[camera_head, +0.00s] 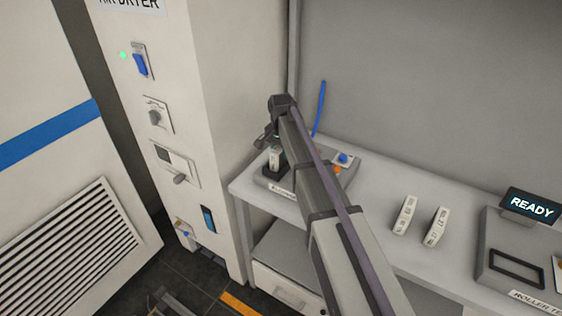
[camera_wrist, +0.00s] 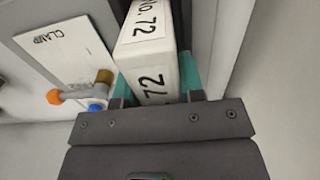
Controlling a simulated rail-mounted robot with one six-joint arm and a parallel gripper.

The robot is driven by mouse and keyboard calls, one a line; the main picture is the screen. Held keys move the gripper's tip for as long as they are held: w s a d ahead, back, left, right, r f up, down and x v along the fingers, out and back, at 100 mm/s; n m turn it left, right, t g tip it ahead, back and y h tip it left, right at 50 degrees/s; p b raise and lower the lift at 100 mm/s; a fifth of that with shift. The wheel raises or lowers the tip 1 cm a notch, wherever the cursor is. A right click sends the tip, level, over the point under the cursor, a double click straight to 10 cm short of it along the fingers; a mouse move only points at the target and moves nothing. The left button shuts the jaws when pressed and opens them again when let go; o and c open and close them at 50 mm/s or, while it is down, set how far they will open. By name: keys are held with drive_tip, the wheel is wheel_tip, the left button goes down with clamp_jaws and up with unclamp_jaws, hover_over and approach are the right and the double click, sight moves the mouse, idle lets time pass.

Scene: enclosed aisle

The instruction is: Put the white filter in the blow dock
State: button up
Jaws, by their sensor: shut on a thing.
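The white filter (camera_wrist: 148,48), marked "No. 72", sits between the teal finger pads of my gripper (camera_wrist: 157,82), which is shut on it. In the head view my gripper (camera_head: 270,139) is over the left end of a grey dock unit on the bench. The white filter (camera_head: 276,157) shows below it, upright at a dark slot in the unit. I cannot tell how deep it sits. The dock (camera_head: 318,182) has a blue button and an orange knob. The wrist view shows its plate (camera_wrist: 62,48) reading "CLAMP". My arm hides part of the unit.
Two more white filters (camera_head: 404,215) (camera_head: 436,226) stand on the bench to the right. A grey tester (camera_head: 495,262) with a "READY" screen (camera_head: 531,206) is at the right end. The air dryer cabinet (camera_head: 225,130) stands close on the left. A blue strip (camera_head: 320,108) rises behind the dock.

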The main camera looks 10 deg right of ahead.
drive_tip(key=shift+f, duration=0.9)
drive_tip(key=shift+r, duration=0.3)
drive_tip(key=shift+f, duration=0.3)
drive_tip(key=o, duration=1)
drive_tip(key=shift+r, duration=0.1)
drive_tip(key=shift+c, duration=0.2)
drive_tip(key=shift+r, duration=0.1)
wheel_tip(320, 180, up, 12)
drive_tip(key=p, duration=1.2)
drive_tip(key=shift+r+p, duration=0.25)
drive_tip(key=shift+p, duration=0.05)
drive_tip(key=s+n, duration=0.9)
drive_tip(key=s, duration=2)
wheel_tip(320, 180, down, 5)
drive_tip(key=b, duration=0.5)
drive_tip(key=shift+w, duration=0.15)
